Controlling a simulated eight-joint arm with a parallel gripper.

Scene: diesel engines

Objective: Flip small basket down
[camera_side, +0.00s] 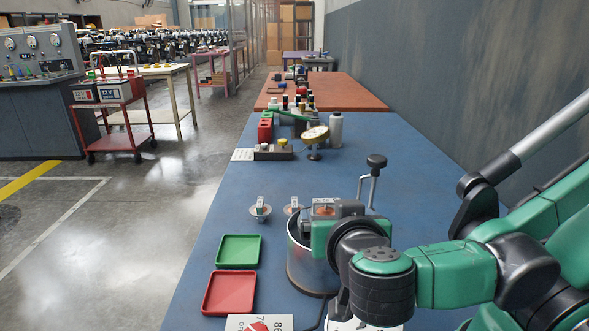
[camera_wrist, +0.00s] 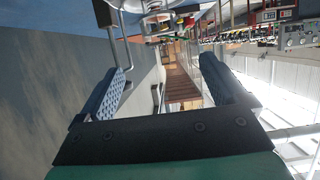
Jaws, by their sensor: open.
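A round metal tub (camera_side: 305,265) stands on the blue bench, partly hidden behind my arm. A bent metal handle with a black knob (camera_side: 376,161) rises behind it. A metal rod (camera_wrist: 124,45) shows by the left finger in the wrist view. Two small metal cup-like pieces with tags, the left one (camera_side: 260,209) and the right one (camera_side: 291,206), sit beyond the tub. I cannot tell which thing is the small basket. My gripper (camera_wrist: 168,88) is open, with nothing seen between its fingers. In the side view it is at the tub, its fingertips mostly hidden.
A green tray (camera_side: 238,251) and a red tray (camera_side: 229,293) lie left of the tub. The blue bench (camera_side: 400,150) is clear toward the right wall.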

